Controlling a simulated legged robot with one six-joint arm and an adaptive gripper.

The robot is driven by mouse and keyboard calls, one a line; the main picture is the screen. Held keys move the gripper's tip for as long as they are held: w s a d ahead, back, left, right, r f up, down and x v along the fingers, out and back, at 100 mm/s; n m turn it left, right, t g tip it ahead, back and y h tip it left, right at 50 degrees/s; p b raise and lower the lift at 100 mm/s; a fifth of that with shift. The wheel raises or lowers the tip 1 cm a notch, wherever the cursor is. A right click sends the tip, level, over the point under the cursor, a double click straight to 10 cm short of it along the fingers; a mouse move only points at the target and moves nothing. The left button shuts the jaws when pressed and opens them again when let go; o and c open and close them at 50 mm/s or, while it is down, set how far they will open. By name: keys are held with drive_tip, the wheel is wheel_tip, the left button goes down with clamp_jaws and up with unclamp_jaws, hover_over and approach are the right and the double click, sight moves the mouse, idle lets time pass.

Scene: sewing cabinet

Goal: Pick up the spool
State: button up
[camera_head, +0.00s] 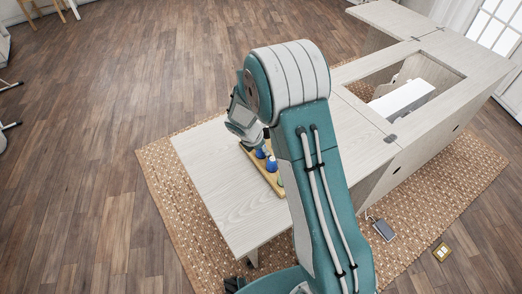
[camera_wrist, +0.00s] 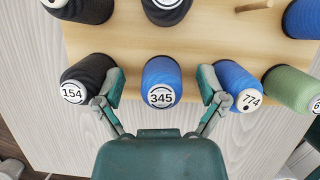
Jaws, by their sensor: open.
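In the wrist view, a blue spool (camera_wrist: 161,80) labelled 345 stands at the near edge of a wooden spool board. My gripper (camera_wrist: 162,84) is open, with one finger on each side of this spool and a visible gap on both sides. The left finger is close beside a black spool (camera_wrist: 88,78) labelled 154. The right finger is close beside another blue spool (camera_wrist: 238,84) labelled 774. In the head view, my arm hides most of the board (camera_head: 247,152), and my gripper's fingertips are hard to make out there.
A green spool (camera_wrist: 292,88) stands further right on the board. More dark and blue spools stand in the far row, beside a bare wooden peg (camera_wrist: 254,6). The board rests on the pale cabinet leaf (camera_head: 205,165). A cabinet opening with a white machine (camera_head: 403,97) lies to the right.

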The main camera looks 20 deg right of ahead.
drive_tip(key=shift+d+f, duration=0.15)
drive_tip(key=shift+f, duration=0.1)
drive_tip(key=c, duration=0.9)
drive_tip(key=shift+c, duration=0.2)
wheel_tip(320, 180, up, 10)
drive_tip(key=shift+r, duration=0.1)
